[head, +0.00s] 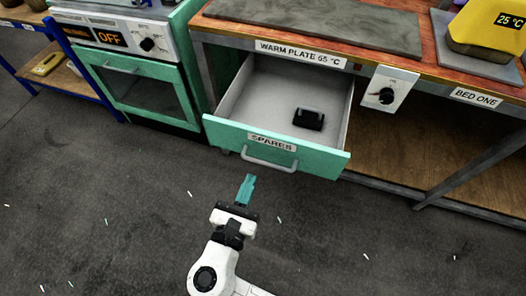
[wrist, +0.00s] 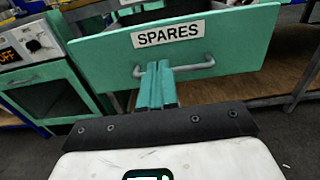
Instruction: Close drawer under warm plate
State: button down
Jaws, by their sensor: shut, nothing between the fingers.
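The drawer (head: 318,160) labelled SPARES is pulled open under the bench sign WARM PLATE 65 °C (head: 300,53). It has a green front, pale grey inside walls and a grey bar handle (head: 269,164). A small black object (head: 308,119) lies inside it. My gripper (head: 250,180) has teal fingers, which are shut and empty, in front of the drawer just below the handle in the head view. In the wrist view the fingers (wrist: 156,70) point at the drawer front (wrist: 245,45) and overlap the handle (wrist: 196,69); I cannot tell whether they touch it.
A green oven (head: 140,85) reading OFF stands left of the drawer. A control knob (head: 386,96) is on the bench front to the right, near the BED ONE label (head: 475,98). A slanted metal leg (head: 470,168) stands below it. The dark floor (head: 110,210) in front is clear except for small scraps.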

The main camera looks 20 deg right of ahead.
aim_at(266, 142)
jog(key=b+x, duration=0.1)
jog(key=x, duration=0.8)
jog(key=shift+w+d, duration=0.2)
jog(key=shift+w, duration=0.05)
jog(key=shift+w+d, duration=0.4)
jog(key=shift+w, duration=0.1)
jog(key=b+x, duration=0.3)
jog(key=x, duration=0.9)
jog(key=b+x, duration=0.3)
jog(key=x, duration=0.9)
jog(key=shift+f, duration=0.2)
jog(key=shift+w+d+b, duration=0.4)
jog(key=shift+w, duration=0.15)
jog(key=shift+w+r, duration=0.15)
jog(key=shift+r, duration=0.15)
jog(key=shift+d+r, duration=0.1)
